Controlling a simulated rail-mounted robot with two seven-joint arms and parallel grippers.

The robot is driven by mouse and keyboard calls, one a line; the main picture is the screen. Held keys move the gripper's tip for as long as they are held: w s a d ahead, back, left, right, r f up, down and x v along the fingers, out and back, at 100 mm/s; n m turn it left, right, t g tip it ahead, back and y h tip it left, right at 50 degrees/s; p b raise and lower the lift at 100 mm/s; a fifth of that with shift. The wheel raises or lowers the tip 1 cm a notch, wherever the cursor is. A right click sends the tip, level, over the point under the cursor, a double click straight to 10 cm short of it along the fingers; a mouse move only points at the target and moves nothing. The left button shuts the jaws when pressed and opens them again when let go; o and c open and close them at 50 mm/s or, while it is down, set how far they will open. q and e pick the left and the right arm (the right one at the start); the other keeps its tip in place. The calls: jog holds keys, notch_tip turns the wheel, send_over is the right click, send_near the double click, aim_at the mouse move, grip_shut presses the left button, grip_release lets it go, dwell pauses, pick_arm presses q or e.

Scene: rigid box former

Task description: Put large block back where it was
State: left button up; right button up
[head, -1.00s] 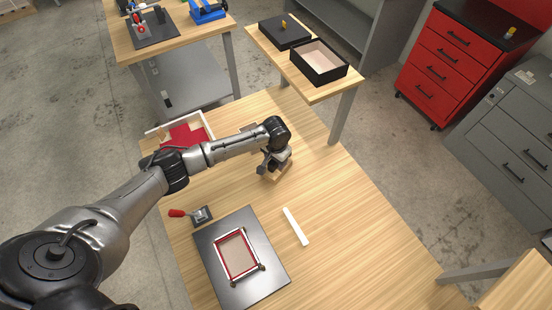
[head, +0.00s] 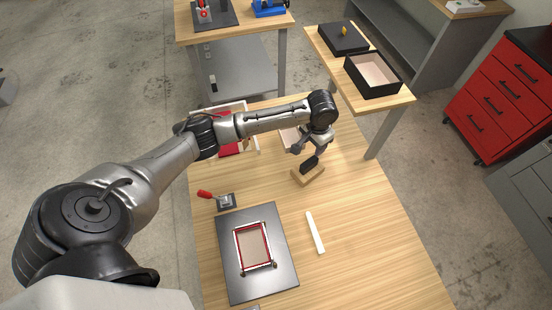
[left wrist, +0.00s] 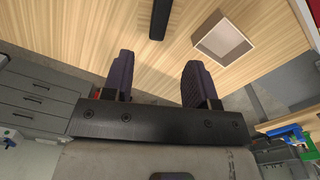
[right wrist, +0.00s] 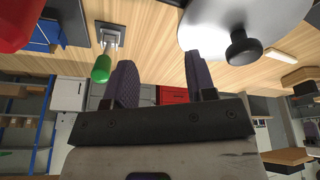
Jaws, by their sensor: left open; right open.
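A wooden block (head: 308,178) with a black bar-shaped handle (head: 310,164) on top rests on the table, right of the middle. I take it to be the large block. In the left wrist view the black handle (left wrist: 160,18) shows ahead of the fingers, while the wood beneath is hard to tell from the tabletop. My left gripper (head: 316,146) is open and empty, just above and behind the block, apart from it; its two fingers (left wrist: 160,78) are spread. My right gripper (right wrist: 160,82) is open with nothing between its fingers, and is outside the head view.
A dark plate (head: 235,280) carries a red-and-white frame (head: 253,248). A white strip (head: 315,232) and a red-handled clamp (head: 222,200) lie nearby. Trays, one with red inside (head: 230,148), stand behind. A green-handled clamp (right wrist: 103,62) is near my right gripper. The table's right side is clear.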

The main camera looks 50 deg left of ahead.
pick_arm(q)
jog(key=s+d+f+m+t+h, duration=0.1)
jog(key=s+d+f+m, duration=0.1)
jog(key=s+d+f, duration=0.35)
jog(key=s+d+f+m+t+h, duration=0.1)
jog(key=s+d+f+m, duration=0.15)
jog(key=s+d, duration=0.55)
jog(key=s+a+r+n+y, duration=0.1)
jog(key=s, duration=0.8)
jog(key=s+a+r+n+t, duration=0.1)
jog(key=s, duration=0.8)
jog(key=shift+s+r+t+y, duration=0.15)
jog(key=shift+r+t+y, duration=0.15)
jog(key=shift+y, duration=0.1)
